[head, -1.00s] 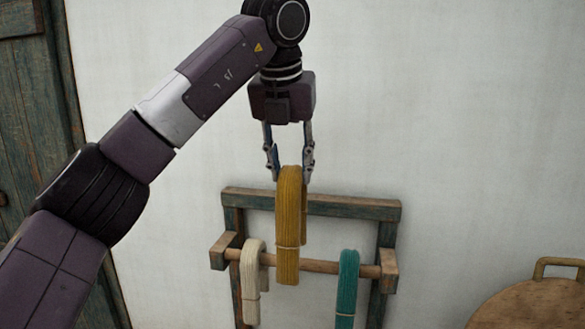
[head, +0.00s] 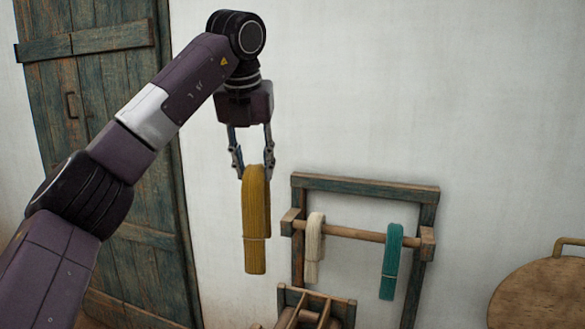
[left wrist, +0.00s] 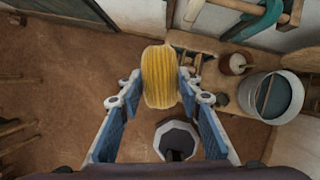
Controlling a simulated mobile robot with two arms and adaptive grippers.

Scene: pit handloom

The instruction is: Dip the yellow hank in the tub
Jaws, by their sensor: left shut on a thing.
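The yellow hank (head: 256,225) hangs folded from my left gripper (head: 253,168), clear of the rack and to its left in the head view. In the left wrist view the hank (left wrist: 159,77) sits between the fingers, which are shut on it. A round grey vessel (left wrist: 294,117), which looks like the tub, stands at the right of the left wrist view, apart from the hank. Its inside shows grey-blue; I cannot tell what it holds. The tub does not show in the head view. My right gripper is in neither view.
A wooden wall rack (head: 365,186) holds a white hank (head: 315,240) and a teal hank (head: 391,262). A small brown pot (left wrist: 232,64) stands beside the grey vessel. A wooden door (head: 110,100) is at left. A round brown handled thing (head: 540,295) is at lower right.

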